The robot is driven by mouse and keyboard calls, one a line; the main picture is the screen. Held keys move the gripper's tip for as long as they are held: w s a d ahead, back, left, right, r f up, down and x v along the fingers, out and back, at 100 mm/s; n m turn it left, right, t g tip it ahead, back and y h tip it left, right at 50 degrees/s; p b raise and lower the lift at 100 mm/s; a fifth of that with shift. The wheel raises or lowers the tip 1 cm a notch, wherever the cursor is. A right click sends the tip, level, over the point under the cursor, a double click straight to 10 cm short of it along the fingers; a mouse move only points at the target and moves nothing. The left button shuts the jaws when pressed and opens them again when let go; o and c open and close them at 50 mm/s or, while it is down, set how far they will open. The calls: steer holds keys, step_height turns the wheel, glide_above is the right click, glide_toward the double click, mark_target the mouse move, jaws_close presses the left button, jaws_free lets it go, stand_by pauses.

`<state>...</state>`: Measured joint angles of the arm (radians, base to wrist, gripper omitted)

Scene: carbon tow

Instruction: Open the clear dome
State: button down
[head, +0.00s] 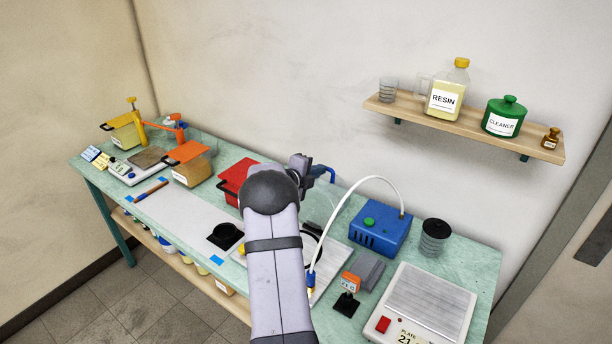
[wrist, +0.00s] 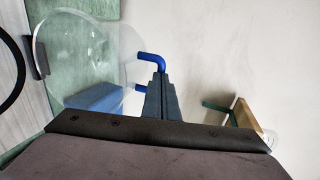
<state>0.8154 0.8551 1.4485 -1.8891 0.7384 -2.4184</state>
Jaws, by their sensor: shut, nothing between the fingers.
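The clear dome (wrist: 85,45) shows in the wrist view as a large see-through round shape at upper left. It appears tilted up, standing off the black ring (wrist: 14,75) at the left edge. Its blue handle (wrist: 151,57) is a bent bar at the dome's right side. My gripper (wrist: 162,82) is shut and empty, its tips right by the handle and partly hiding it; I cannot tell whether they touch. In the head view my gripper (head: 301,160) is beside the blue handle (head: 322,171), above the bench. My arm hides much of the ring and base there.
A blue pump box (head: 380,227) with a white hose (head: 385,180) stands right of the dome. A dark-topped jar (head: 434,237) and a scale (head: 425,305) are farther right. A red bin (head: 234,182) is left of my arm. A wall shelf (head: 470,127) holds bottles.

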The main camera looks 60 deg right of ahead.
steer(key=shift+s+d+r, duration=0.1)
steer(key=shift+r, duration=0.25)
steer(key=f+b+v, duration=0.1)
steer(key=b+v, duration=0.1)
steer(key=v, duration=1.2)
steer(key=shift+b, duration=0.4)
